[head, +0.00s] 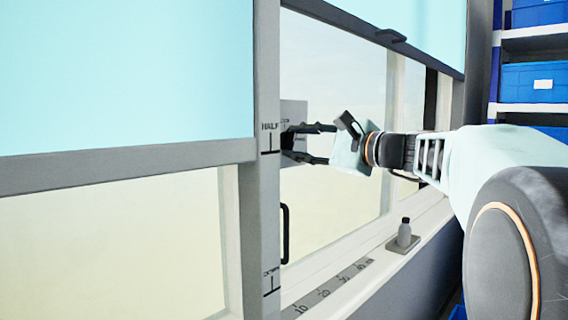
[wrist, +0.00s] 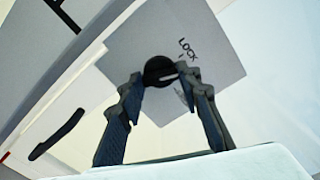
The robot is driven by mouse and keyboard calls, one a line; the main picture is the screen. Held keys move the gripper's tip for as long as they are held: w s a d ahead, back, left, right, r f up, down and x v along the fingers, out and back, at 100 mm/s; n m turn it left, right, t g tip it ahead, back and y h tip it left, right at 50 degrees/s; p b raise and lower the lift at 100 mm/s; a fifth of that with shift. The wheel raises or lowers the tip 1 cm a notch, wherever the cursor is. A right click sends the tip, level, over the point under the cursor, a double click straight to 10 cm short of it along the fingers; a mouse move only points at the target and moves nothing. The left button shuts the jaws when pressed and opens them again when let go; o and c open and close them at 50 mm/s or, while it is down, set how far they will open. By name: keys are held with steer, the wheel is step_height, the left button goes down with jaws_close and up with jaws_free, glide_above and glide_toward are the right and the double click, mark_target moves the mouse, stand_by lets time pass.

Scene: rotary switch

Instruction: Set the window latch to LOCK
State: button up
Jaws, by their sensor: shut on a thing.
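The window latch is a round black knob (wrist: 157,70) on a square grey plate (wrist: 205,50), seen close in the wrist view. The word LOCK and a short tick are printed on the plate, right of the knob. A pale line shows at the knob's lower right edge; it does not clearly meet the LOCK tick. My gripper (wrist: 161,79) has its two dark fingers on either side of the knob, shut on it. In the head view the plate (head: 293,112) is at the window frame, and my gripper (head: 306,143) reaches it from the right; its fingers hide the knob.
A scale strip (head: 330,287) runs along the sill. A black handle (head: 285,233) is on the frame below the plate. Shelves with blue bins (head: 533,82) stand at right.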

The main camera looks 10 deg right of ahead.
steer(key=n+b, duration=0.3)
steer(key=shift+f, duration=0.25)
steer(key=shift+r+n+b, duration=0.15)
steer(key=shift+n+b, duration=0.65)
steer(key=shift+b, duration=0.05)
steer(key=shift+r, duration=0.1)
steer(key=o, duration=1.2)
steer(key=shift+c, duration=0.2)
steer(key=v, duration=1.2)
